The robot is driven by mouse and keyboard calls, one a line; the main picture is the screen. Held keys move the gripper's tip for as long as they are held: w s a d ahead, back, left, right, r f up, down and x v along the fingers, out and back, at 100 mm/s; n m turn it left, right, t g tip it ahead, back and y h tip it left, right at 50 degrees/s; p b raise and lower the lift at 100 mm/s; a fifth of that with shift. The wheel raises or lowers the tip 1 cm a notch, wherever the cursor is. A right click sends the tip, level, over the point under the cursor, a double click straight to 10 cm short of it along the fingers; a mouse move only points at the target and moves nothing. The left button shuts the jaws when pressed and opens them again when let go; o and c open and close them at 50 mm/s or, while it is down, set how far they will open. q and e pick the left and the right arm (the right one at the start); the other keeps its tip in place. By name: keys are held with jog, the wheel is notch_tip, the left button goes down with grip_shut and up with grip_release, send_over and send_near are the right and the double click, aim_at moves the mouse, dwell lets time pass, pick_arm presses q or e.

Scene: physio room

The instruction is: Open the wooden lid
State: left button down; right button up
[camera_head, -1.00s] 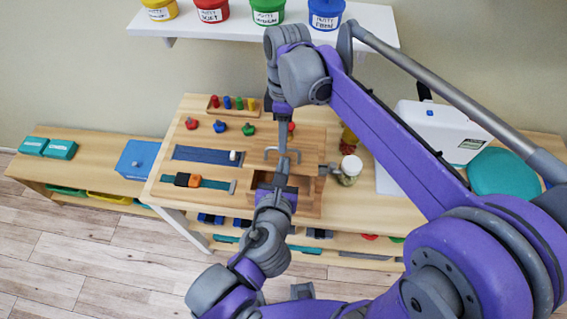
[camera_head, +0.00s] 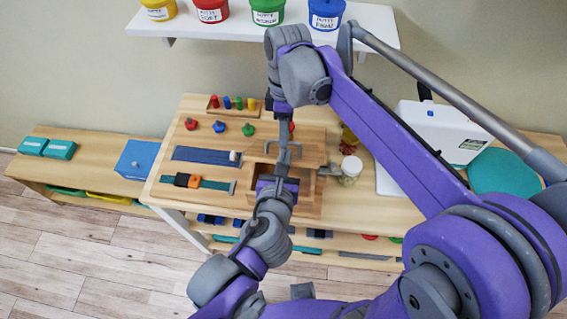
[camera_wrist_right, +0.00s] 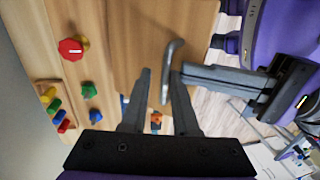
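The wooden lid (camera_head: 312,146) is a flat panel with a metal bar handle (camera_head: 296,147) on top, on a wooden box (camera_head: 312,206) on the table. A dark opening shows in front of the lid, partly hidden by my left arm. In the right wrist view, the handle (camera_wrist_right: 168,78) lies beside the inner side of one finger of my right gripper (camera_wrist_right: 160,76), whose fingers are apart. My left gripper (camera_wrist_right: 192,70) reaches in from the right of that view, its tips close to the handle; contact is unclear. Its fingers look close together, but their state is unclear.
Coloured knobs (camera_head: 220,127), a peg block (camera_head: 232,103) and strap boards (camera_head: 205,155) lie left of the box. A glass jar (camera_head: 350,170) stands close on its right. A white case (camera_head: 440,130) is farther right. A shelf with tubs (camera_head: 268,12) hangs behind.

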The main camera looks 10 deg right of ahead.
pick_arm(q)
jog(key=shift+w+f, duration=0.1)
jog(key=shift+w, duration=0.05)
pick_arm(e)
jog(key=shift+s+a, duration=0.15)
jog(key=shift+s, duration=0.15)
jog(key=shift+r, duration=0.1)
